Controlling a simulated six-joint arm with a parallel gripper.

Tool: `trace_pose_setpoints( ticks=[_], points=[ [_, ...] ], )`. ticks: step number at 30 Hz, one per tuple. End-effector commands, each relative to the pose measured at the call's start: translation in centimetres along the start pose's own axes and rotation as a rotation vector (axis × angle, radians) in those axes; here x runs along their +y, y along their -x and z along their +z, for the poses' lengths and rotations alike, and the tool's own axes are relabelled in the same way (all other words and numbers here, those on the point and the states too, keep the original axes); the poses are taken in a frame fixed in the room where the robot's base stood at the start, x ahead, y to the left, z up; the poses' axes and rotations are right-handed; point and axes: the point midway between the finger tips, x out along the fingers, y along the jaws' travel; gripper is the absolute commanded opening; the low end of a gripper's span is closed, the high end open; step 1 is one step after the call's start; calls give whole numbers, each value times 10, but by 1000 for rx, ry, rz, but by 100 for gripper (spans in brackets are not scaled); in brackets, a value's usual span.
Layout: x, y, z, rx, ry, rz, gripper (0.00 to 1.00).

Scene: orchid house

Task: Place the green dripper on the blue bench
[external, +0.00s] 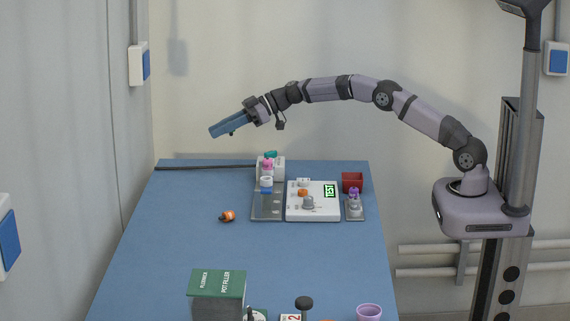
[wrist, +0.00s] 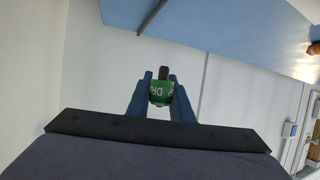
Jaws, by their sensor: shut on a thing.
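My gripper (external: 222,127) is raised above the far left part of the blue bench (external: 170,245), clear of its surface. In the wrist view, my gripper (wrist: 160,80) is shut on the green dripper (wrist: 160,94), which has white lettering and a dark tip. The dripper sits between the two blue fingers, and its sides are partly hidden by them. In the external view the fingers hide most of it. The bench also shows in the wrist view (wrist: 225,35), along the top.
An orange-and-dark item (external: 227,216) lies on the bench. Right of it are a grey tray (external: 268,212) with bottles, a white board (external: 325,212) marked TEST and a red box (external: 352,179). A green box (external: 217,283) stands in front. The bench's left side is clear.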

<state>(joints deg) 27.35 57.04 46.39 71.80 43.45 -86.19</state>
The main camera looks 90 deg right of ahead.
Motion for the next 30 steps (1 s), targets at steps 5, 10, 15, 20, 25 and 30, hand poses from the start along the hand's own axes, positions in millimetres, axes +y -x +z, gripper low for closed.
trace_pose_setpoints(
  ticks=[5, 10, 15, 20, 25, 30],
  points=[
    [20, 20, 19, -3, 23, -54, 0],
    [25, 28, 24, -5, 33, -77, 0],
    [25, 29, 25, -6, 33, -82, 0],
    [25, 26, 33, -7, 31, -82, 0],
    [24, 16, 56, -7, 29, -83, 0],
    [24, 8, 76, -7, 31, -81, 0]
  ],
)
